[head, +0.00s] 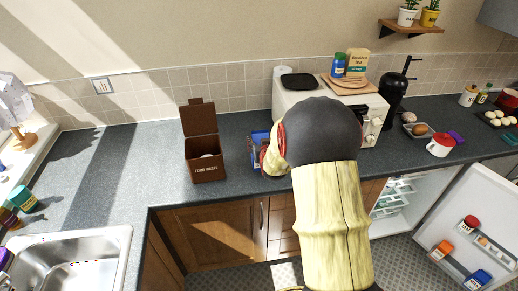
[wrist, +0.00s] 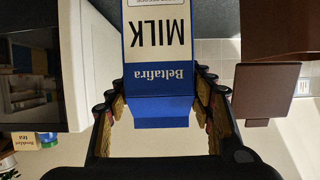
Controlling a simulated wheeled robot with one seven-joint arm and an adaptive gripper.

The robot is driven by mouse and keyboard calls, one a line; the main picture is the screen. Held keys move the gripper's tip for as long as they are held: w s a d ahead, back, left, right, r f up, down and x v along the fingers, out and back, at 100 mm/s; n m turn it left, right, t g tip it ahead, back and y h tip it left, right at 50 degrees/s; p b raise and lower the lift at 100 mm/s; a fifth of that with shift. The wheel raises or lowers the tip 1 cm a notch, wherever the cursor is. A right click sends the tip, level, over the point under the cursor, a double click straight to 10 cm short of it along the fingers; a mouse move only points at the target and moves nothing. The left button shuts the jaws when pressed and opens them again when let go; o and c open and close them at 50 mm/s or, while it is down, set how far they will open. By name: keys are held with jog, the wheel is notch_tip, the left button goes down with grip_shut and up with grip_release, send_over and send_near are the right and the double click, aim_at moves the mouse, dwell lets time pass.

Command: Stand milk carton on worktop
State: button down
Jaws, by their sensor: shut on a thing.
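The blue and white milk carton (wrist: 160,40) is between the two fingers of my gripper (wrist: 162,92), which are shut on its sides near the top. In the head view only a blue part of the carton (head: 257,152) shows left of my arm, above the grey worktop (head: 130,165). My arm hides the rest, so I cannot tell whether its base touches the worktop.
A brown food waste box (head: 207,168) with a raised lid stands left of the carton. A white microwave (head: 290,98) is close on the right, partly behind my arm. The sink (head: 75,262) is at front left. An open fridge door (head: 470,225) stands at lower right.

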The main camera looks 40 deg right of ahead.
jog(key=shift+w+f, duration=0.25)
jog(key=shift+w, duration=0.1)
jog(key=shift+f, duration=1.45)
jog(key=shift+f+b, duration=0.1)
jog(key=shift+b, duration=0.3)
jog(key=c, duration=1.2)
grip_release()
jog(key=shift+f, duration=0.25)
jog(key=shift+c, duration=0.2)
jog(key=o, duration=0.5)
jog(key=shift+r, duration=0.1)
jog(key=shift+r, duration=0.1)
